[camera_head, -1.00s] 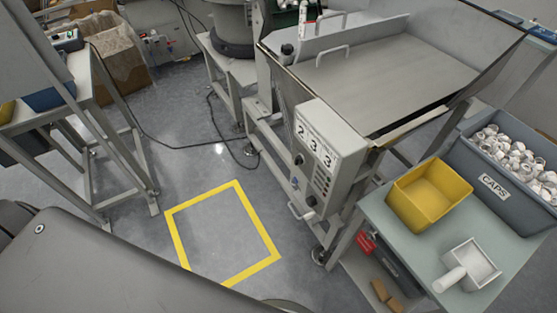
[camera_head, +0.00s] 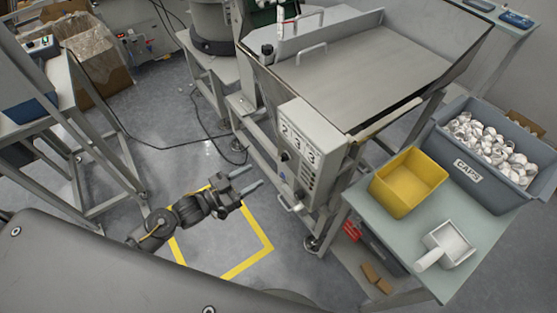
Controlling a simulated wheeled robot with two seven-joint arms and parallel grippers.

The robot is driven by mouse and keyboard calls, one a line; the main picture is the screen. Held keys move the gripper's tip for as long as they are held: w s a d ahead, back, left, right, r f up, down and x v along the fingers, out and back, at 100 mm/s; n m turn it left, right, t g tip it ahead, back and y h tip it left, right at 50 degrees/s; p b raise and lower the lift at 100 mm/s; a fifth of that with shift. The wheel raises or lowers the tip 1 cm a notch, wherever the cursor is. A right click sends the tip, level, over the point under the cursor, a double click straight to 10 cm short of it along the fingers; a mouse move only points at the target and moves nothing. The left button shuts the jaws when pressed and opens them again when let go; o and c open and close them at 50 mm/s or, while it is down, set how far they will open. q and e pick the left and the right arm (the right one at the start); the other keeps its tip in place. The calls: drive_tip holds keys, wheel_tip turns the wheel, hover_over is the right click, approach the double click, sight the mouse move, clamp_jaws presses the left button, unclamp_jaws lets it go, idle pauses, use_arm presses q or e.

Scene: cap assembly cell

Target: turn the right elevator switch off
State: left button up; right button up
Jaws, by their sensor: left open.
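A grey control box (camera_head: 308,148) is mounted on the front of the metal hopper machine (camera_head: 365,65). Its face carries number labels and dark round knobs, one upper (camera_head: 285,156) and one lower (camera_head: 297,197). Which of these is the right elevator switch I cannot tell. My left gripper (camera_head: 251,179) is open and empty, to the left of the control box and apart from it. Its two grey fingers point right toward the box. My right gripper is not in view.
A green-topped table (camera_head: 404,238) at the right holds a yellow bin (camera_head: 408,183), a white scoop (camera_head: 446,245) and a grey crate of caps (camera_head: 484,185). A yellow floor square (camera_head: 250,262) lies under my left arm. A metal stand (camera_head: 75,130) is at the left.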

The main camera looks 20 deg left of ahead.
sight(284, 158)
use_arm(q)
drive_tip(key=p+x, duration=0.2)
drive_tip(key=x, duration=0.8)
drive_tip(key=shift+w+d, duration=0.2)
drive_tip(key=shift+w, duration=0.1)
drive_tip(key=c, duration=1)
